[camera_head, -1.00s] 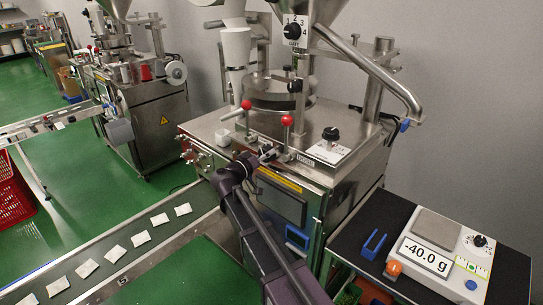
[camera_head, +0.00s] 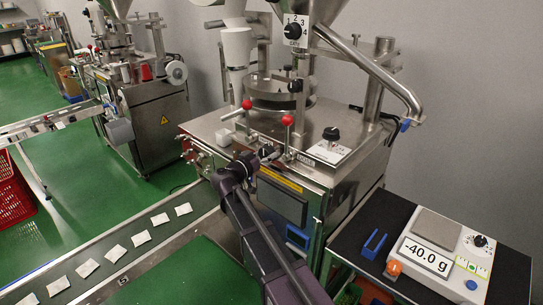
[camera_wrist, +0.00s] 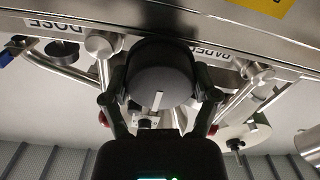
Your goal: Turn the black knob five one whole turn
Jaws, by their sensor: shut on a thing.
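A round black knob (camera_wrist: 160,72) with a white pointer line shows in the middle of the wrist view. My gripper (camera_wrist: 162,98) has one finger on each side of it and is shut on it. The pointer line runs nearly straight up and down in that view. In the head view my gripper (camera_head: 268,154) is at the front top edge of the near steel machine (camera_head: 222,127), and it mostly hides the knob there. I cannot read a number five on the knob.
Two red-tipped levers (camera_head: 287,121) stand close by my gripper. Other black knobs are on the machine top (camera_head: 331,134) and on a numbered dial (camera_head: 293,31). A scale (camera_head: 437,250) reading -40.0 g is at right. A conveyor with teabags (camera_head: 141,239) runs at lower left.

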